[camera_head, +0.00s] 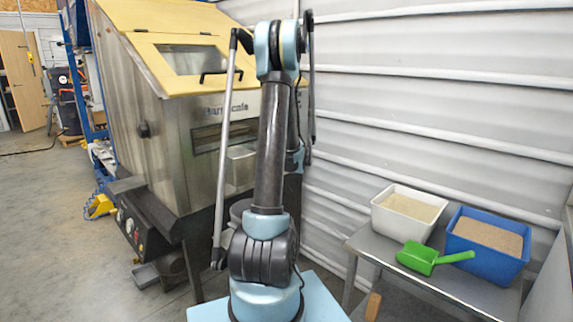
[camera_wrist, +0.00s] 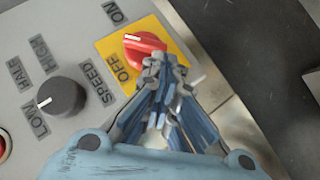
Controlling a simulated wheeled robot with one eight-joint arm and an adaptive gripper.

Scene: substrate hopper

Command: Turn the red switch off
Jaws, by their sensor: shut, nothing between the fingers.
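The red switch (camera_wrist: 145,43) is a red rotary knob with a white mark on a yellow plate (camera_wrist: 106,46) in the wrist view. ON is printed above it and OFF below it. The white mark lies at the knob's left side; I cannot tell which label it indicates. My gripper (camera_wrist: 166,66) is shut and empty, with its fingertips at the knob's lower right edge, hiding part of it. I cannot tell whether they touch. In the head view the control panel (camera_head: 143,228) is at the machine's lower front, where my gripper does not show.
A black speed knob (camera_wrist: 62,96) sits left of the switch, and part of a red button (camera_wrist: 3,146) shows at the left edge. The steel hopper machine (camera_head: 168,150) stands left. A side table (camera_head: 424,274) holds a white bin, a blue bin and a green scoop. Floor left is open.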

